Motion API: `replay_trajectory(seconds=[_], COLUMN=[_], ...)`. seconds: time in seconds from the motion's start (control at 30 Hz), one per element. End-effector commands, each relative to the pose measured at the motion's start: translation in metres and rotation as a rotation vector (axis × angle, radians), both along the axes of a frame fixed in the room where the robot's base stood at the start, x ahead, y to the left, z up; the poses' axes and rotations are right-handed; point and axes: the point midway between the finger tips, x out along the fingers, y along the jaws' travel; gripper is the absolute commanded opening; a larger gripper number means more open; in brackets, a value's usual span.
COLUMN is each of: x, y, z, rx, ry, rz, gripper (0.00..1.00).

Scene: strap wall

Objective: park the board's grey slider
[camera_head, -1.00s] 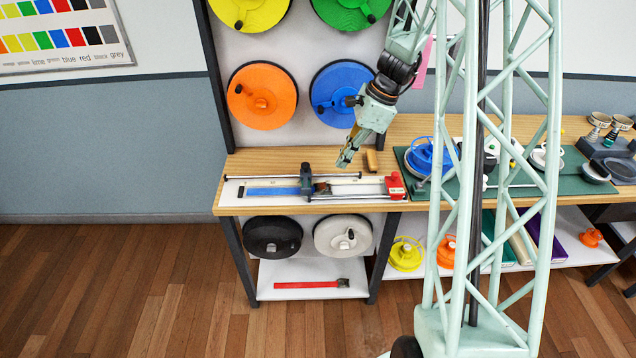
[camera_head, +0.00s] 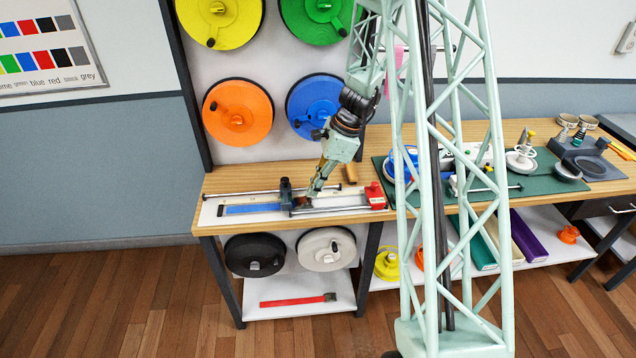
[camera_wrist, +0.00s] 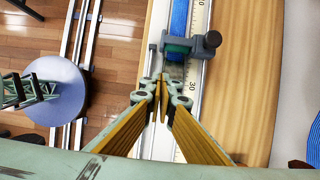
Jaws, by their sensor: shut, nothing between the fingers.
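The white board (camera_head: 210,212) lies on the wooden bench, with a scale along it in the wrist view (camera_wrist: 201,18). The grey slider (camera_head: 286,190) stands upright near the board's middle; in the wrist view it (camera_wrist: 195,51) straddles the blue strap (camera_wrist: 179,15) and has a black knob at one side. The blue strap (camera_head: 250,209) runs left from the slider. My gripper (camera_head: 309,197) is low over the board, just right of the slider. In the wrist view its shut fingertips (camera_wrist: 162,82) hold nothing. I cannot tell whether they touch the slider.
A red block (camera_head: 375,195) sits at the board's right end. Metal rods run along the board's long edges. A small wooden block (camera_head: 351,173) stands behind it. Orange (camera_head: 237,112) and blue (camera_head: 316,104) reels hang on the wall behind. A green mat with items lies to the right.

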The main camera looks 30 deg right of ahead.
Motion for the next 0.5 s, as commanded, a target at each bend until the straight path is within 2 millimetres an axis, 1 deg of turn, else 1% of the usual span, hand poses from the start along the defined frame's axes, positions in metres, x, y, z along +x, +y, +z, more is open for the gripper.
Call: replay_trajectory(seconds=[0.03,0.23,0.3,0.5], x=[0.001,0.005,0.009,0.018], y=[0.003,0.011,0.019,0.035], z=[-0.008,-0.033,-0.029,-0.029], rx=[0.001,0.001,-0.001,0.000], ry=[0.002,0.002,0.000,0.000], rz=[-0.001,-0.001,0.001,0.000], gripper=[0.00,0.00,0.00,0.00])
